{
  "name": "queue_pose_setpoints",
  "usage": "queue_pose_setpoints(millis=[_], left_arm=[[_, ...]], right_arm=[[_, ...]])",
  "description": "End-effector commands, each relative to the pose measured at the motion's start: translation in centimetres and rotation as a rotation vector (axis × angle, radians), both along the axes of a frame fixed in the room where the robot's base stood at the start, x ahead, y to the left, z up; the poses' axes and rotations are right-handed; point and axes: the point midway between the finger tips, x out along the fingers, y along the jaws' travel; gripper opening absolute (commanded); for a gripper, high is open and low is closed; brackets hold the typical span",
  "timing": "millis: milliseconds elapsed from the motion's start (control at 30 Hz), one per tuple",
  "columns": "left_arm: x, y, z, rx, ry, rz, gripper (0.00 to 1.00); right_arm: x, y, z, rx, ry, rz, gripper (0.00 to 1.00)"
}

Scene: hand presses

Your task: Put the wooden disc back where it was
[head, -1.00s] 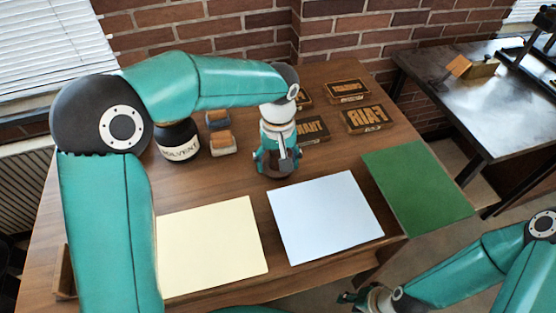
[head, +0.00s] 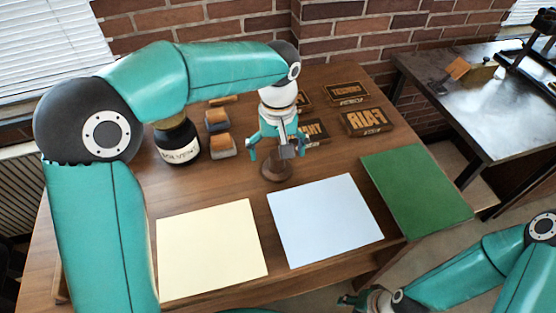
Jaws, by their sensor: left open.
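A dark brown wooden disc (head: 277,171) with a raised middle stands on the wooden table, behind the pale blue sheet. My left gripper (head: 277,150) is just above it, pointing down, with its fingers spread to either side. The gripper hides the top of the disc, and I cannot tell whether they touch. My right gripper (head: 358,298) is low at the bottom right, in front of the table and far from the disc. Its fingers are too small to read.
Cream (head: 211,250), pale blue (head: 325,218) and green (head: 416,192) sheets lie along the front. A metal bench (head: 475,100) stands at right.

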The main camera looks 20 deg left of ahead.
Motion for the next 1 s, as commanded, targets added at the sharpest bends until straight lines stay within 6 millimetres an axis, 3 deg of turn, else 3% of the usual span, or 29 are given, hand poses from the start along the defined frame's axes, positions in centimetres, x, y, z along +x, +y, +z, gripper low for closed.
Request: queue_pose_setpoints(millis=[200,400,1000], left_arm=[[0.1,-0.1,4.6,-0.002,-0.003,-0.001,0.98],[0.0,0.0,6.9,0.000,0.000,0.000,0.98],[0.0,0.0,7.4,0.000,0.001,0.001,0.98]], right_arm=[[0.0,0.0,0.4,0.000,0.000,0.000,0.40],[0.0,0.0,0.7,0.000,0.000,0.000,0.40],[0.0,0.0,0.7,0.000,0.000,0.000,0.40]])
